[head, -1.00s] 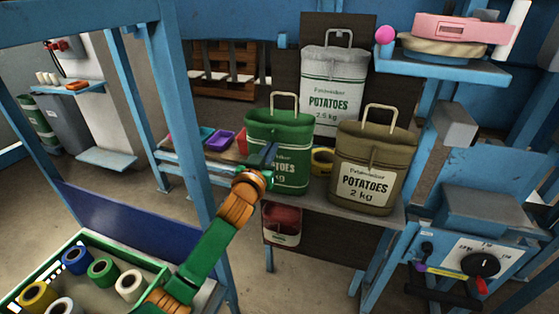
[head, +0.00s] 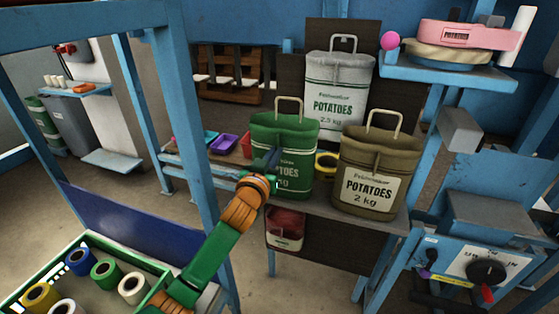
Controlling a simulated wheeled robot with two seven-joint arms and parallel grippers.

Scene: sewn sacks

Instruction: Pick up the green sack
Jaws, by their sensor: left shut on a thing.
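The green sack (head: 297,135) stands upright on a small table, with a beige handle loop on top and white potato lettering on its front. My left gripper (head: 273,160) is at the sack's front left side, shut on the sack. The arm and gripper cover part of the sack's lettering, and the exact contact of the fingers is hard to see. My right gripper is not in view.
An olive sack (head: 376,160) stands to the right, and a white sack (head: 337,90) stands higher behind. A yellow roll (head: 326,163) sits between. A green crate (head: 150,268) with thread spools is at lower left. A blue post (head: 188,120) stands left of my arm.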

